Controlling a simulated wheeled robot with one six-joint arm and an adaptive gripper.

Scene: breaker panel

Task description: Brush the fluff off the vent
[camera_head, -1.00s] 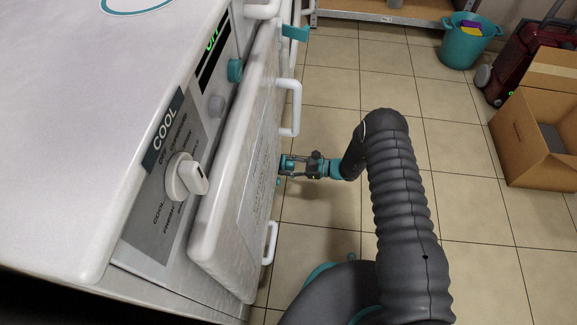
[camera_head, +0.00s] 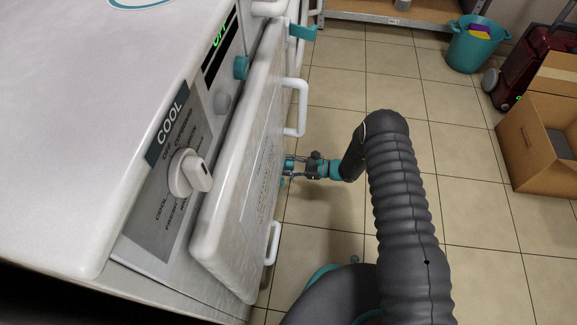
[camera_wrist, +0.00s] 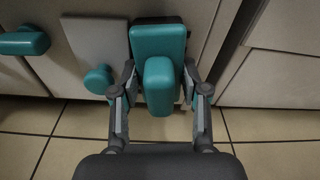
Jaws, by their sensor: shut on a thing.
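My gripper (camera_head: 291,168) is low beside the white machine's front, partly hidden by the open white panel. In the wrist view, my gripper (camera_wrist: 160,88) has its two fingers on either side of a teal handle (camera_wrist: 158,88) and is shut on it. A teal block (camera_wrist: 158,42) with a dark top edge lies just behind the handle. I cannot tell whether handle and block are one piece, such as a brush. I cannot make out the vent or any fluff in either view.
The white panel (camera_head: 245,170) with white handles leans out from the machine (camera_head: 95,110). The wrist view shows a teal knob (camera_wrist: 98,78) and another teal handle (camera_wrist: 22,42) left of my gripper. A cardboard box (camera_head: 535,145) and teal bucket (camera_head: 474,45) stand right; tiled floor between is clear.

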